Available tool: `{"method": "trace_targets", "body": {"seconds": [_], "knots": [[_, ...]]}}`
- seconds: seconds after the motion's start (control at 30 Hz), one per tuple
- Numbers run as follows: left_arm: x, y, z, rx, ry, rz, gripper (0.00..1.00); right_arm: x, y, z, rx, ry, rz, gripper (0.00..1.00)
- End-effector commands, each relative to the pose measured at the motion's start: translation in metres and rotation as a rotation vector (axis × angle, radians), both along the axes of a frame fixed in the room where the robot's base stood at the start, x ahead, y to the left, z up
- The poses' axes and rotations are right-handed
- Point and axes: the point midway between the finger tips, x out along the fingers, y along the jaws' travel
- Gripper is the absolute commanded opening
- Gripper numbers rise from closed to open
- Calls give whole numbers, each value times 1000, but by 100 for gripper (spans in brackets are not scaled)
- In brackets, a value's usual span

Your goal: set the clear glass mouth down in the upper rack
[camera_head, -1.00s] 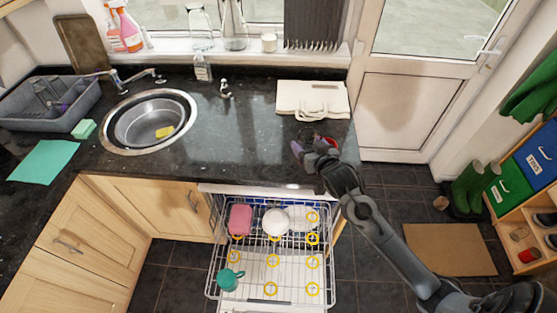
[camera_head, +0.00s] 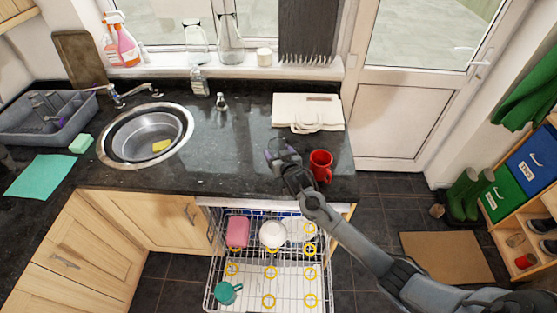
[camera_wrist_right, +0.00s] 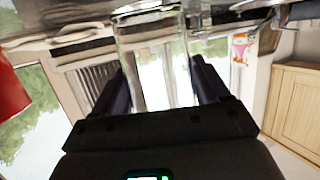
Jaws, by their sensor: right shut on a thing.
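My right gripper (camera_head: 280,150) is over the granite worktop, left of the red mug. It is shut on a clear glass (camera_wrist_right: 152,60), which shows between the two fingers in the right wrist view. In the head view the glass is hard to make out. Which end of the glass is up I cannot tell. The pulled-out upper rack (camera_head: 250,300) is below the worktop edge. It holds a pink container (camera_head: 237,231), a white bowl (camera_head: 272,234), a white dish (camera_head: 298,230) and a teal mug (camera_head: 226,293). My left gripper is not in view.
The red mug (camera_head: 320,165) stands upright near the worktop's right edge; it also shows in the right wrist view (camera_wrist_right: 10,90). Yellow rings mark several spots in the rack, with bare wire at the front and right.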

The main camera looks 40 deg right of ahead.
Motion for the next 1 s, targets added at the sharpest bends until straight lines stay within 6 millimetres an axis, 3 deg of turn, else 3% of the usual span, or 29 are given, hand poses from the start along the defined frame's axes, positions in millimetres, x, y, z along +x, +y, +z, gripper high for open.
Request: {"method": "trace_targets", "body": {"seconds": [0.3, 0.77, 0.8, 0.93, 1.0], "knots": [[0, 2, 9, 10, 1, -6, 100, 0, 0, -34, 0, 1, -1, 32], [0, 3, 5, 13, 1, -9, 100, 0, 0, -42, 1, 0, 0, 32], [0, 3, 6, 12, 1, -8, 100, -1, 0, -42, 1, 2, 0, 78], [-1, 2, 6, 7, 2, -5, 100, -1, 0, -42, 1, 2, 0, 98], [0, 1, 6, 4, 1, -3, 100, -1, 0, -42, 1, 2, 0, 100]]}}
